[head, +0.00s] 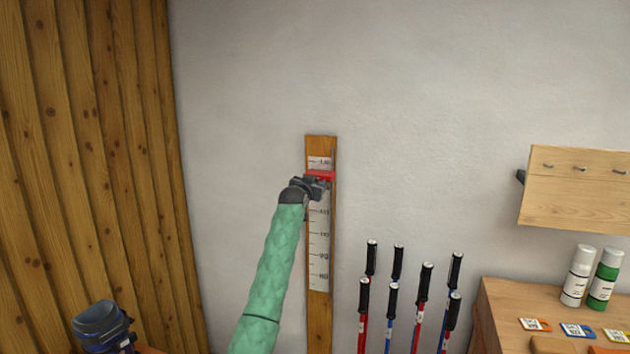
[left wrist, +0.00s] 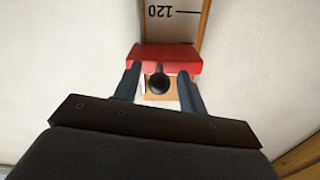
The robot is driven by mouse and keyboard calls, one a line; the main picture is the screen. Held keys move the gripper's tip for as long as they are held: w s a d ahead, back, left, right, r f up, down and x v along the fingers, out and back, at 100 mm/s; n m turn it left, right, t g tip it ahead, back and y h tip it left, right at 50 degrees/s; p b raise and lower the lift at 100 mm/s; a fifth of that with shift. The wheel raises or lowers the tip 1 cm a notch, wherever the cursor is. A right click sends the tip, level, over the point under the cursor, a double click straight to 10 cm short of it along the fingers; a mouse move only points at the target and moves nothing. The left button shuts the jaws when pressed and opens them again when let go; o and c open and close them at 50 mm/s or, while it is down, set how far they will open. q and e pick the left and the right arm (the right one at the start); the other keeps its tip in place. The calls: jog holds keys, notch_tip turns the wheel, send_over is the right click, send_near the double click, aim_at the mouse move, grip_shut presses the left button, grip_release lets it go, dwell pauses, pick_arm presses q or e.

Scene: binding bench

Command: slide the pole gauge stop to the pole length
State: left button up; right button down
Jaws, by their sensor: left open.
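The pole gauge (head: 319,320) is a tall wooden board on the wall with a white scale strip (head: 319,245). Its red stop (head: 322,174) sits near the top of the strip, just below the topmost label. My left gripper (head: 318,184) is at the stop, covering part of its underside. In the left wrist view, the red stop (left wrist: 168,57) lies ahead with a round black knob (left wrist: 158,83). The two open fingers are on either side of the knob, with gaps between. An upside-down "120" mark shows beyond the stop. My right gripper is out of view.
Several red and blue poles (head: 422,290) with black grips stand right of the gauge. A wooden bench (head: 500,305) at right holds two bottles (head: 590,278) and small cards. A peg board (head: 575,190) hangs above. Wood panelling (head: 90,130) is at left. The wall around the gauge is bare.

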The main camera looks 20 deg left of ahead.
pick_arm(q)
jog(key=shift+w, duration=0.3)
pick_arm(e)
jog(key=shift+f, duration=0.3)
pick_arm(q)
jog(key=shift+c, duration=0.3)
grip_shut()
jog(key=shift+f, duration=0.1)
